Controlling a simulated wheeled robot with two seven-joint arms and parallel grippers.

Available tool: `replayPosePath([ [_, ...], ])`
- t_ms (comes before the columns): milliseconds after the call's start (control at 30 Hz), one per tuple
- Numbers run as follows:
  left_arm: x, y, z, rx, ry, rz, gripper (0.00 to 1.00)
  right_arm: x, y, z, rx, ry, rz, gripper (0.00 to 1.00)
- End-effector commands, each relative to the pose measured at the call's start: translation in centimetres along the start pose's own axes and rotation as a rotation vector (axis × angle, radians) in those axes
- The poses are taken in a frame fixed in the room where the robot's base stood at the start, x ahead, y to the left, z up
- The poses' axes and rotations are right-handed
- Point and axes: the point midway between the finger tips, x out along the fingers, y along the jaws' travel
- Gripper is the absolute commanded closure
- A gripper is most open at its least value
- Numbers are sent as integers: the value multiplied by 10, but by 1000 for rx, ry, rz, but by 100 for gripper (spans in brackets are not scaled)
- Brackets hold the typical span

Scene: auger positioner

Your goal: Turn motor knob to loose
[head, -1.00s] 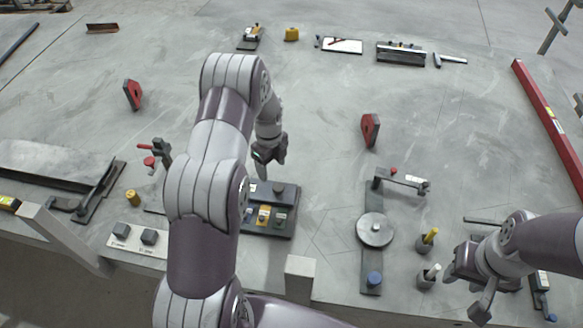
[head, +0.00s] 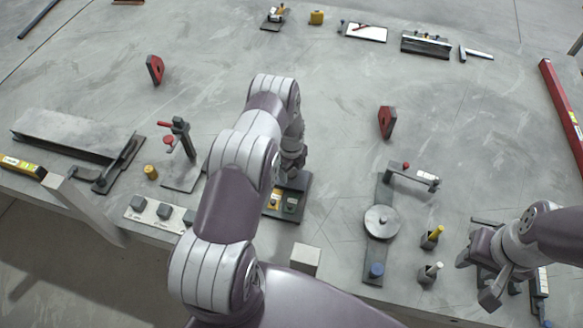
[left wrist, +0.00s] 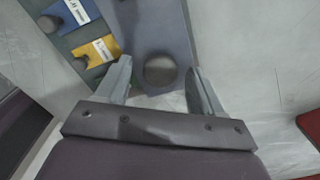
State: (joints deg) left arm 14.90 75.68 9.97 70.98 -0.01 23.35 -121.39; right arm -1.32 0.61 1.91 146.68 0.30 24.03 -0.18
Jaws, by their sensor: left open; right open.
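A dark control panel (head: 304,186) lies on the table, largely hidden behind my left arm in the head view. In the left wrist view, a round dark knob (left wrist: 160,71) sits on the panel (left wrist: 165,25), beside a blue block (left wrist: 70,12) and a yellow block (left wrist: 93,51) with white labels too blurred to read. My left gripper (left wrist: 158,78) is open, with one finger on each side of the round knob; I cannot tell whether they touch it. In the head view my left gripper (head: 292,168) is over the panel. My right gripper (head: 478,275) is open and empty at the table's right front.
A white strip with square grey knobs (head: 163,212) lies left of my left arm. A red-handled clamp (head: 180,140) stands behind it. A plate with a grey disc (head: 381,222) and two small holders (head: 430,240) lie right of the panel.

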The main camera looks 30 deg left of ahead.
Motion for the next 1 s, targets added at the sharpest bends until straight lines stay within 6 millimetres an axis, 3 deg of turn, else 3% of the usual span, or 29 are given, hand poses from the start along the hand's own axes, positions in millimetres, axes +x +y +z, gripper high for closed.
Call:
replayPosePath([
  [133,0,0,0,0,0,0,33,0,0,0,0,0,0,57],
  [300,0,0,0,0,0,0,88,0,0,0,0,0,0,57],
  [667,2,0,0,-42,0,0,89,8,0,1,0,0,0,57],
  [1000,5,-1,0,-280,-1,-1,88,37,0,4,0,0,0,57],
])
